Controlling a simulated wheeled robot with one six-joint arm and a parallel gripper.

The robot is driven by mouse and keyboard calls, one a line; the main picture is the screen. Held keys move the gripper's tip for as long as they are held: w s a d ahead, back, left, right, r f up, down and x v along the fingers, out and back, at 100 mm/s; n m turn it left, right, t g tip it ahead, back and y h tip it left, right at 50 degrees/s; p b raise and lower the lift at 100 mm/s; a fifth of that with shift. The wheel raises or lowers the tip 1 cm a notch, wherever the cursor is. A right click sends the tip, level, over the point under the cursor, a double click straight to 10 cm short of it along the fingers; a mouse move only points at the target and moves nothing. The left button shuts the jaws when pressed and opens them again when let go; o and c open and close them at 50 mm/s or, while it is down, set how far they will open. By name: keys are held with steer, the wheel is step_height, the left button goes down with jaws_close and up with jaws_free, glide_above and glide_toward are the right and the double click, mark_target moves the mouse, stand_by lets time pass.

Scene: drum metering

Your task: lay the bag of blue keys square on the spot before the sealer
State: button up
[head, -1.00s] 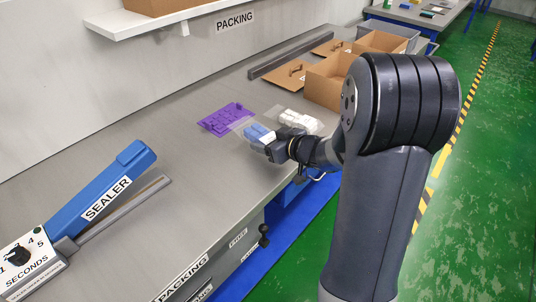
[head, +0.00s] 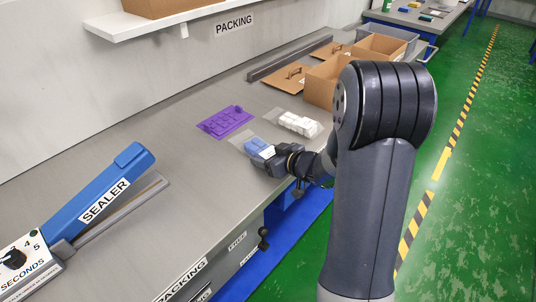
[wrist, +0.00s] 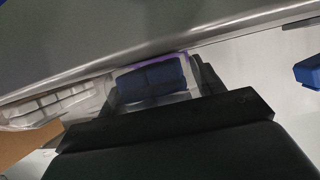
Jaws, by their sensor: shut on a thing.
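The bag of blue keys (head: 257,146) is a clear bag with blue pieces in it, at the tip of my gripper (head: 268,158) over the grey bench. My gripper is shut on the bag's near end. In the wrist view the bag (wrist: 152,80) reaches out beyond the dark gripper (wrist: 165,122). I cannot tell whether the bag touches the bench. The blue sealer (head: 105,195) stands at the left front of the bench, well apart from the bag. A marked spot before it cannot be made out.
A bag of white keys (head: 299,123) lies just beyond my gripper. Cardboard boxes (head: 323,83) stand farther back. The bench (head: 180,165) between the purple tray and the sealer is clear.

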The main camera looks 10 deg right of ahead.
steer(key=o, duration=1.1)
